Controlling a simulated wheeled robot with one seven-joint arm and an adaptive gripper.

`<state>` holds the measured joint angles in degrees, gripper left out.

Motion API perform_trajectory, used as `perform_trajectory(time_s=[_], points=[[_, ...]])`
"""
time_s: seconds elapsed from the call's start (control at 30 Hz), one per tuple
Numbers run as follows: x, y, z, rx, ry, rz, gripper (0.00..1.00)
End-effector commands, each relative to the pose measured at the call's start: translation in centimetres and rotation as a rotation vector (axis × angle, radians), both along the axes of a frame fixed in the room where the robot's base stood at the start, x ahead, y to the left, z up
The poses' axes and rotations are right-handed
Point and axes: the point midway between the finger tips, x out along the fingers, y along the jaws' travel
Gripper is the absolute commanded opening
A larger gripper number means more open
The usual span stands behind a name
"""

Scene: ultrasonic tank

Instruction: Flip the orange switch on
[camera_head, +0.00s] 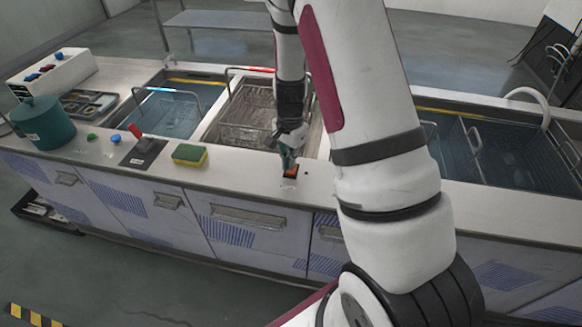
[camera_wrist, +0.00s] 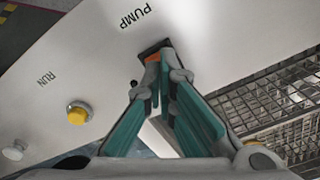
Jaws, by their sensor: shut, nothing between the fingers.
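The orange switch (camera_head: 291,171) sits on a small dark base on the front ledge of the counter, below the middle basin. In the wrist view, the orange switch (camera_wrist: 152,58) shows only in part beside the word PUMP, with the fingertips covering some of it. My gripper (camera_head: 288,159) points down with its tips right at the switch. In the wrist view, its teal finger pads (camera_wrist: 160,78) converge at the tips, shut with nothing held. I cannot tell whether the tips touch the switch or which way it is tipped.
A yellow button (camera_wrist: 77,115) marked RUN and a white knob (camera_wrist: 14,150) are on the same ledge. A wire basket (camera_head: 255,115) hangs in the middle basin. A sponge (camera_head: 190,154), a red-handled lever (camera_head: 136,132) and a teal pot (camera_head: 42,122) stand to the left.

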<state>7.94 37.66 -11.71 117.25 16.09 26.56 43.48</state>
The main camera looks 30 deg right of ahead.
Motion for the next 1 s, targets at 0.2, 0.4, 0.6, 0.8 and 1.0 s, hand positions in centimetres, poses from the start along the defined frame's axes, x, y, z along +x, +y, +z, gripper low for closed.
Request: perform_trajectory(time_s=[0.2,0.4,0.6,0.8,1.0], points=[[0.0,0.0,-0.3,0.001,0.001,0.000,0.00],[0.0,0.0,-0.6,0.001,0.001,0.000,0.00],[0.0,0.0,-0.9,0.001,0.001,0.000,0.00],[0.0,0.0,-1.2,0.001,0.000,0.000,0.00],[0.0,0.0,-1.4,0.000,0.000,0.000,0.00]])
